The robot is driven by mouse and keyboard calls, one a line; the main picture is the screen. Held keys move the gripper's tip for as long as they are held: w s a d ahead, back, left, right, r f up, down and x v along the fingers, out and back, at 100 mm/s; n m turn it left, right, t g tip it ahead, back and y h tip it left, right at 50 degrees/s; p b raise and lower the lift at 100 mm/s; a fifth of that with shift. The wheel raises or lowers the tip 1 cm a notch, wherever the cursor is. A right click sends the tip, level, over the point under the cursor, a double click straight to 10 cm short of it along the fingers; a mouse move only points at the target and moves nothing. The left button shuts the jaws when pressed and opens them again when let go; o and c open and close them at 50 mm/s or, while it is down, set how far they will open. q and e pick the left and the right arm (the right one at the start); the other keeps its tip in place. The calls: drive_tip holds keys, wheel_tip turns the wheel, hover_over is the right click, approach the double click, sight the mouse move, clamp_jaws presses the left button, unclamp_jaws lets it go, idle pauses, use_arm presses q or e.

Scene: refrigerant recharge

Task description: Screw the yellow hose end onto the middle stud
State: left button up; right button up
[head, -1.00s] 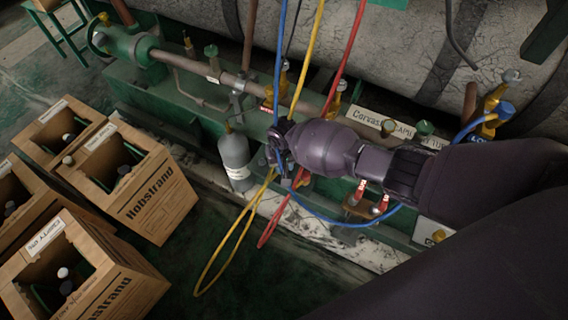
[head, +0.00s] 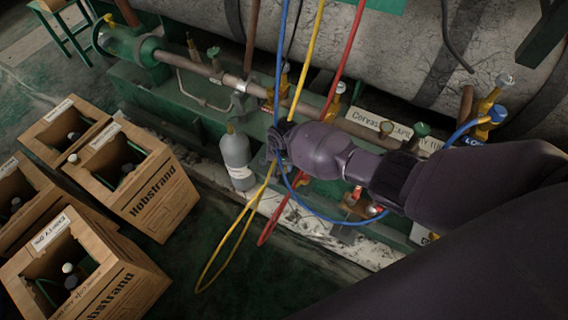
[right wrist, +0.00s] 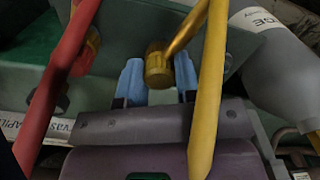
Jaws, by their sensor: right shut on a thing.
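In the right wrist view, the yellow hose's brass end (right wrist: 158,68) sits between the two blue fingertips of my right gripper (right wrist: 160,82), which is shut on it. The yellow hose (right wrist: 206,95) passes close in front of the camera. In the head view the yellow hose (head: 309,55) hangs from above, with a loop (head: 222,255) low near the floor. My right wrist covers the gripper and hose end there. I cannot make out the middle stud or whether the end touches it. My left gripper is not in view.
A red hose (head: 345,60) and a blue hose (head: 281,60) hang beside the yellow one. A grey bottle (head: 237,160) stands left of my right wrist. A large grey tank (head: 400,60) lies behind the green frame and pipe.

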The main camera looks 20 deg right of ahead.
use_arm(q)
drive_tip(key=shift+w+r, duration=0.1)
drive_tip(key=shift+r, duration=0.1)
use_arm(e)
drive_tip(key=shift+a+m, duration=0.1)
drive_tip(key=shift+m, duration=0.5)
drive_tip(key=shift+f, duration=0.1)
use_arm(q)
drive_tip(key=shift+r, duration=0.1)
use_arm(e)
drive_tip(key=shift+m+p, duration=0.3)
drive_tip(key=shift+m, duration=1.2)
drive_tip(key=o, duration=0.9)
drive_tip(key=shift+c, duration=0.2)
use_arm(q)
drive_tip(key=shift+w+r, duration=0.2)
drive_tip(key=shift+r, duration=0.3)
use_arm(e)
drive_tip(key=shift+o, duration=0.6)
